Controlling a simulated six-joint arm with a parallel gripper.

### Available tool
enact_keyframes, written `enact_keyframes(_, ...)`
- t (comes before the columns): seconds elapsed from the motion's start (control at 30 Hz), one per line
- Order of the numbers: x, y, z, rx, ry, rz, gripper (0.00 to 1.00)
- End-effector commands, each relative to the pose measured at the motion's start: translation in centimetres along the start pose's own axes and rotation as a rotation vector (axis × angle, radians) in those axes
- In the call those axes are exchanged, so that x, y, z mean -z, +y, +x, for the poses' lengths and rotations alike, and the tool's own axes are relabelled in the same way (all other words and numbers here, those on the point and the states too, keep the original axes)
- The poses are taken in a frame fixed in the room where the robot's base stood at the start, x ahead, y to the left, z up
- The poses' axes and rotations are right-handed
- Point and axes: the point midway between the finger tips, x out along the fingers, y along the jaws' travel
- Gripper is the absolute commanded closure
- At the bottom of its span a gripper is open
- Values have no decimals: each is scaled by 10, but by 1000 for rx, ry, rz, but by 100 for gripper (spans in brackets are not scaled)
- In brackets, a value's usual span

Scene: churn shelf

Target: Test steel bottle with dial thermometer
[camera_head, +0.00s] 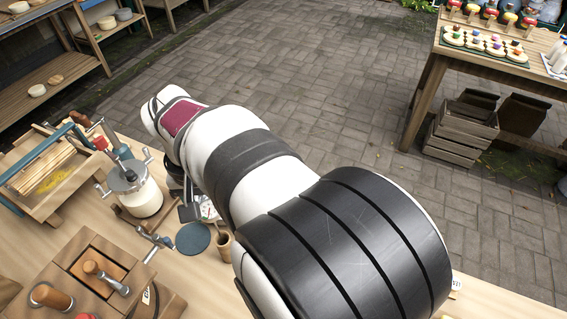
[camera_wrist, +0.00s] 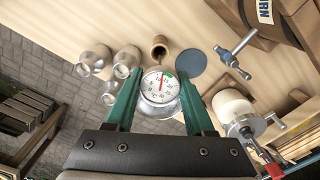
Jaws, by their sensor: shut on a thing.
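The dial thermometer (camera_wrist: 160,86) has a round white face with a red pointer and a steel rim. It sits between the green fingers of my gripper (camera_wrist: 158,98) in the wrist view, and my gripper is shut on it. Its stem is hidden behind the dial. Three steel bottles stand to the left of the dial: one at the far left (camera_wrist: 95,61), one nearer the middle (camera_wrist: 127,61) and one lower down (camera_wrist: 110,93) beside the left finger. They are apart from the thermometer. In the head view my arm hides the bottles and most of my gripper.
A small wooden cup (camera_wrist: 160,46) and a dark round mat (camera_wrist: 191,62) lie beyond the dial. A crank-topped jar (camera_head: 138,193) stands left of my arm, near a wooden frame box (camera_head: 50,176) and a wooden press (camera_head: 92,268). Paved floor lies beyond the table.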

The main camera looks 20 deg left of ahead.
Motion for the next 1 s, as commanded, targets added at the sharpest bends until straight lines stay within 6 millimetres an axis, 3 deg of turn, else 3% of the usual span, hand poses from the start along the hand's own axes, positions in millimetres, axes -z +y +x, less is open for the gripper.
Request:
enact_keyframes(0.37, 5, 6, -5, 0, 2, 12, 77)
enact_keyframes(0.6, 39, 62, -33, 0, 2, 103, 77)
enact_keyframes(0.7, 44, 76, -38, 0, 0, 122, 77)
enact_keyframes(1.0, 44, 78, -8, -1, -1, 123, 77)
